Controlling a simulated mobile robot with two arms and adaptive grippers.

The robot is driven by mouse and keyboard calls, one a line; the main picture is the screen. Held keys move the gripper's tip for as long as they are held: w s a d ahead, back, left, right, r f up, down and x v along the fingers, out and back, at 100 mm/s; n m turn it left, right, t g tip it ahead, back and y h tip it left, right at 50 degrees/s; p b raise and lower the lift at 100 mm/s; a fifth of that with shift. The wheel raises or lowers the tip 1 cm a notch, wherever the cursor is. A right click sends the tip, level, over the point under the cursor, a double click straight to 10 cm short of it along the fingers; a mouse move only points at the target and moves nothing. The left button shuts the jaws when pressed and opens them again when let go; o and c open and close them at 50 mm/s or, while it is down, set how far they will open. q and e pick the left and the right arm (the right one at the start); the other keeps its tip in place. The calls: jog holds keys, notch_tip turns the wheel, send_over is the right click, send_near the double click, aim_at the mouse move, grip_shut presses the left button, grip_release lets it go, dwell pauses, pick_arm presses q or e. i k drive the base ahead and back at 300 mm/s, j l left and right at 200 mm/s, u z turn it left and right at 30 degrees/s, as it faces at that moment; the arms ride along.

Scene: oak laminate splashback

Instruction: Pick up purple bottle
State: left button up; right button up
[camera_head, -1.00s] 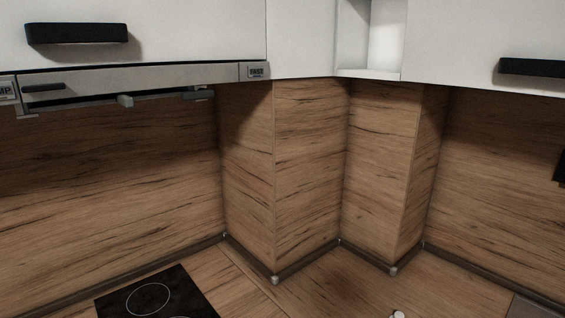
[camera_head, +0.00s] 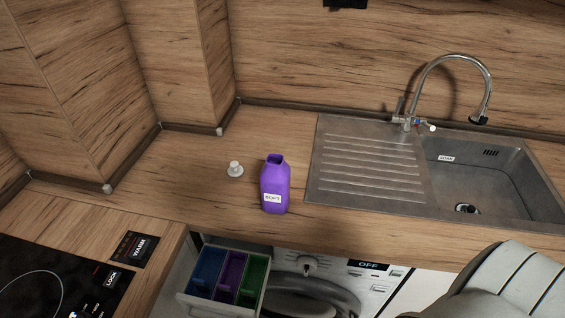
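A purple bottle (camera_head: 275,187) with a white label reading "SOFT" stands upright on the wooden counter (camera_head: 205,196), near its front edge. Its top is open. A small light-grey cap (camera_head: 235,169) lies on the counter just left of the bottle. A grey rounded part of my own body shows at the lower right. Neither gripper is visible, and nothing touches the bottle.
A sink with drainer (camera_head: 370,170) and a curved tap (camera_head: 455,62) lie to the right. Below the counter, a detergent drawer (camera_head: 208,304) with blue, purple and green compartments is pulled out from a washing machine (camera_head: 375,288). A hob (camera_head: 40,280) is at lower left.

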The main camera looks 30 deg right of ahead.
aim_at(274, 174)
jog(key=z, duration=0.85)
